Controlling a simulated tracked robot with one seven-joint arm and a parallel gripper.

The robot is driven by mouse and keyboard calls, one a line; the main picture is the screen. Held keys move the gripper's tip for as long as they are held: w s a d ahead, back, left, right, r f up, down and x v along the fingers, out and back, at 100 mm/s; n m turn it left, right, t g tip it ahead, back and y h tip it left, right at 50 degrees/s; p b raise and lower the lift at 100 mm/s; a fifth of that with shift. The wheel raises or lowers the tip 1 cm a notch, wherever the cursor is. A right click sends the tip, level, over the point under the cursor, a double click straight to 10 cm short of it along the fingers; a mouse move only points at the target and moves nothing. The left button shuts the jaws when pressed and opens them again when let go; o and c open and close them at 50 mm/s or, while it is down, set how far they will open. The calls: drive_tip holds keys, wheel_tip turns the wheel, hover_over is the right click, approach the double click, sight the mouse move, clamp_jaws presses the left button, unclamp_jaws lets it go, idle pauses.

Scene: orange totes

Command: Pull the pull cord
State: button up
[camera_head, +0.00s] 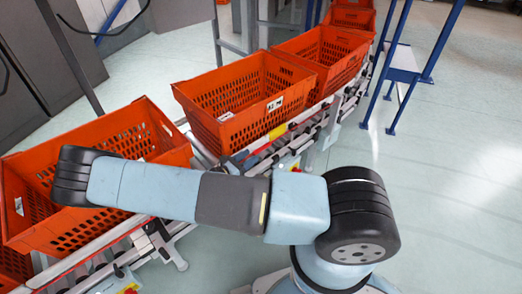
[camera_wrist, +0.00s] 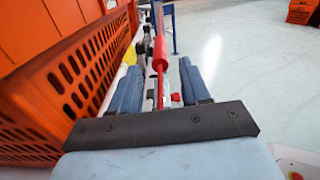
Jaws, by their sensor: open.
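The pull cord (camera_wrist: 160,52) shows in the wrist view as a thin red line with a thicker red grip. It appears in the gap between the two blue fingers of my gripper (camera_wrist: 160,68). The gripper is open, with a clear space on both sides of the cord. I cannot tell how deep between the fingers the cord lies. In the head view I cannot make out the cord or the gripper; my arm reaches left across the picture.
An orange tote (camera_wrist: 55,88) stands close at the left of my gripper in the wrist view. In the head view, several orange totes, one in the middle (camera_head: 213,108), line a roller conveyor (camera_head: 318,112). A blue frame (camera_head: 402,62) stands at the back right. Pale floor (camera_head: 455,185) is clear at right.

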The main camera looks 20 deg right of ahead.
sight(261, 149)
drive_tip(key=x, duration=0.7)
drive_tip(key=shift+c, duration=0.4)
clamp_jaws()
